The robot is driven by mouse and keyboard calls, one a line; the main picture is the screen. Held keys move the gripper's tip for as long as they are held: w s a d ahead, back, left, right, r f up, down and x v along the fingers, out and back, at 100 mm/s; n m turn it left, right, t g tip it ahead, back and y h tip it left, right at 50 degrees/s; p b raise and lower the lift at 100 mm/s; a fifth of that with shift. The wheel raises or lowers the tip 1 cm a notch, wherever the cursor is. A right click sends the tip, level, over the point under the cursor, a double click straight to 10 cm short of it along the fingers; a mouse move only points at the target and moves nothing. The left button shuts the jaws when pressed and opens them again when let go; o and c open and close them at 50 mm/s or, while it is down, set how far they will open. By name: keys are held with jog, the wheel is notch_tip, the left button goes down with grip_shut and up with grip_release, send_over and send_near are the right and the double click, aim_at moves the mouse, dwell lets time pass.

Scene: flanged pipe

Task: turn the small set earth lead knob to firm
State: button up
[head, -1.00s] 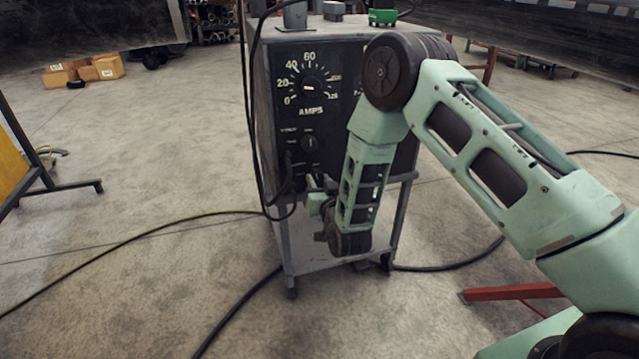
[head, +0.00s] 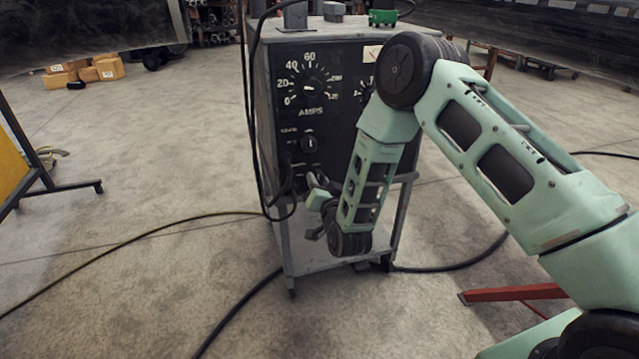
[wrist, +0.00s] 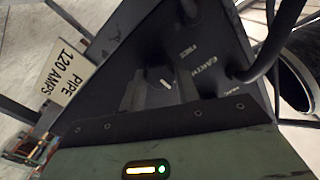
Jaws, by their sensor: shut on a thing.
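The dark welding set (head: 335,125) stands on a trolley. In the wrist view, the small earth lead knob (wrist: 165,85) shows as a dark shape with a short slanted white mark, between the dark fingers of my gripper (wrist: 163,92). My gripper is shut on it. The labels FREE (wrist: 188,52) and EARTH (wrist: 203,71) are beside it, and a smaller label (wrist: 238,107), perhaps FIRM, is further right. Which label the mark points to I cannot tell. In the head view my gripper (head: 316,186) is at the lower front panel and hides the knob.
The AMPS dial (head: 312,86) and another knob (head: 310,144) are above on the panel. Black cables (head: 247,110) hang down the left side. A PIPE 120 AMPS card (wrist: 62,78) shows in the wrist view. A red bar (head: 510,293) lies at the right. Floor at left is mostly open.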

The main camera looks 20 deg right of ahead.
jog(key=shift+s, duration=0.1)
jog(key=o, duration=1)
jog(key=shift+c, duration=0.2)
jog(key=s+b, duration=0.1)
jog(key=s, duration=1.6)
jog(key=shift+s, duration=0.2)
